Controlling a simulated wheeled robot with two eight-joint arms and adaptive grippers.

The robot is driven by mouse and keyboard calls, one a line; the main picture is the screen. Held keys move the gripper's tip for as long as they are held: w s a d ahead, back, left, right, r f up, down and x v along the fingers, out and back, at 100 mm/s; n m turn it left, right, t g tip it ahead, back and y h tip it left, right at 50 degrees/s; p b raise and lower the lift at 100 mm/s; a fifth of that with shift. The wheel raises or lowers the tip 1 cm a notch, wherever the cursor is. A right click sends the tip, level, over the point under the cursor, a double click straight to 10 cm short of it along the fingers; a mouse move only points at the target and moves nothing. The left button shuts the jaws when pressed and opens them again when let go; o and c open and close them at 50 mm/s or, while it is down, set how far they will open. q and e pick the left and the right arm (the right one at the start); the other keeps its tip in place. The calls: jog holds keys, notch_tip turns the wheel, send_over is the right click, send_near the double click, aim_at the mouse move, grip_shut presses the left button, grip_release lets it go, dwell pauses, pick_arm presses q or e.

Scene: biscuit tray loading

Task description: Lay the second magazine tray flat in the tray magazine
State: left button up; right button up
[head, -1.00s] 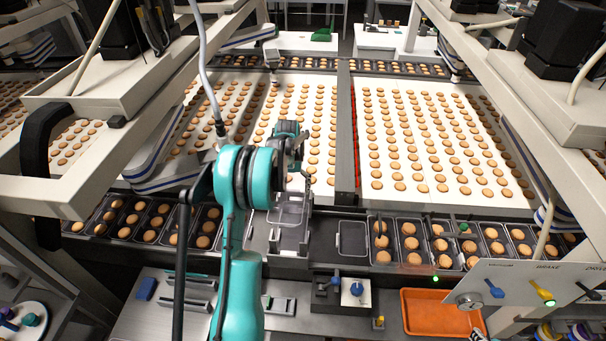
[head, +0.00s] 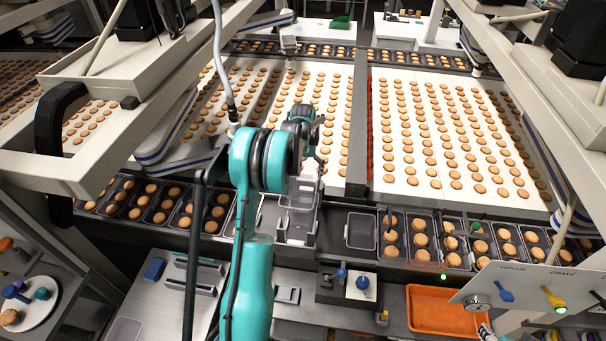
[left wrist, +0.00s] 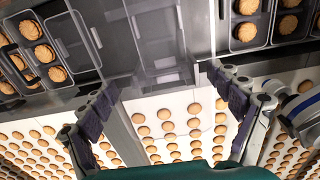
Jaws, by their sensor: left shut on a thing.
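My left gripper (head: 312,168) is shut on a clear plastic magazine tray (head: 303,196) above the tray magazine (head: 282,236), which has pale upright guides at the front of the belt. The tray looks tilted in the head view; I cannot tell whether it touches the magazine. In the left wrist view, the dark-padded fingers (left wrist: 158,92) stand on both sides, with the see-through tray (left wrist: 155,35) beyond and between them. Its outline blends with the grey surface behind it, and whether another tray lies beneath is unclear.
An empty tray (head: 361,231) sits on the conveyor right of the magazine, followed by biscuit-filled trays (head: 420,240). White belts (head: 455,140) of biscuits lie behind. An orange bin (head: 440,310) and a control panel (head: 530,290) are at front right. Machine frames flank both sides.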

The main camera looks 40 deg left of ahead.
pick_arm(q)
jog(key=shift+f+b, duration=7.3)
jog(key=shift+f, duration=1.7)
jog(key=shift+f+b, duration=0.25)
jog(key=shift+b, duration=0.05)
jog(key=o, duration=0.4)
jog(key=shift+c, duration=0.2)
jog(key=shift+o, duration=0.6)
jog(key=shift+r, duration=0.2)
jog(key=shift+r+p, duration=1.1)
jog(key=shift+r, duration=1)
jog(key=shift+o, duration=0.2)
